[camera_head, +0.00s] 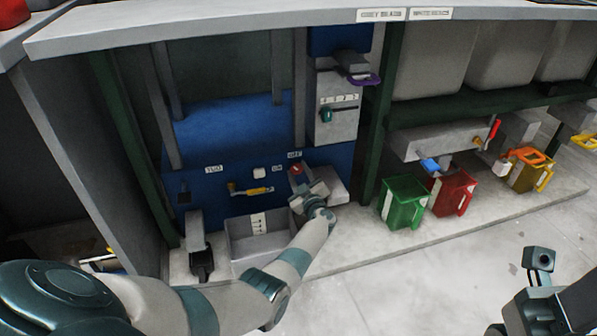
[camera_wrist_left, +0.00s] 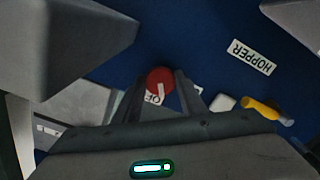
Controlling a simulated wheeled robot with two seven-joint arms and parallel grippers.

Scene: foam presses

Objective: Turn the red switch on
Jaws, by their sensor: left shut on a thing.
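The red switch (camera_head: 296,169) is on the blue press panel, just below a small white label. In the left wrist view the round red switch (camera_wrist_left: 159,80) with a white mark sits between the two fingertips, over a partly hidden label starting "OF". My left gripper (camera_head: 302,182) reaches the panel and is shut on the switch; the arm hides part of it. My right gripper (camera_head: 540,262) is at the lower right, far from the panel; its jaws are too unclear to read.
A yellow-handled lever (camera_head: 250,190) is left of the switch, also near it in the wrist view. A grey open bin (camera_head: 240,240) stands below. A grey box with a teal lever (camera_head: 337,120) is above right. Green (camera_head: 403,203) and red (camera_head: 452,193) containers stand to the right.

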